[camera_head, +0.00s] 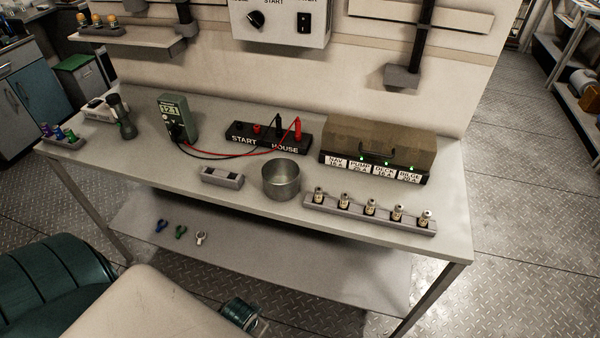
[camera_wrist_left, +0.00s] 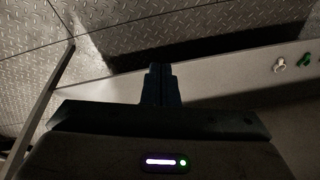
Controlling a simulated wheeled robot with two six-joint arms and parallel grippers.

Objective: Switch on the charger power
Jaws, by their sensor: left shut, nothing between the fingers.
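A white control panel (camera_head: 280,20) is on the wall behind the bench, cut off by the top edge of the head view. It has a black rotary knob (camera_head: 256,19) on the left and a black rocker switch (camera_head: 303,22) on the right. The lettering above the switch is cut off, and I cannot tell the switch's position. My left gripper (camera_wrist_left: 160,72) is shut and empty in the left wrist view. It is low, by the bench's lower shelf, far from the panel. My right gripper is in neither view.
The bench (camera_head: 330,222) carries a green multimeter (camera_head: 177,116), a terminal block (camera_head: 268,138) with red and black leads, a metal cup (camera_head: 281,180), a fuse rack (camera_head: 370,215) and a brown-topped breaker box (camera_head: 378,145). Small clips (camera_head: 201,238) lie on the lower shelf (camera_head: 300,265).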

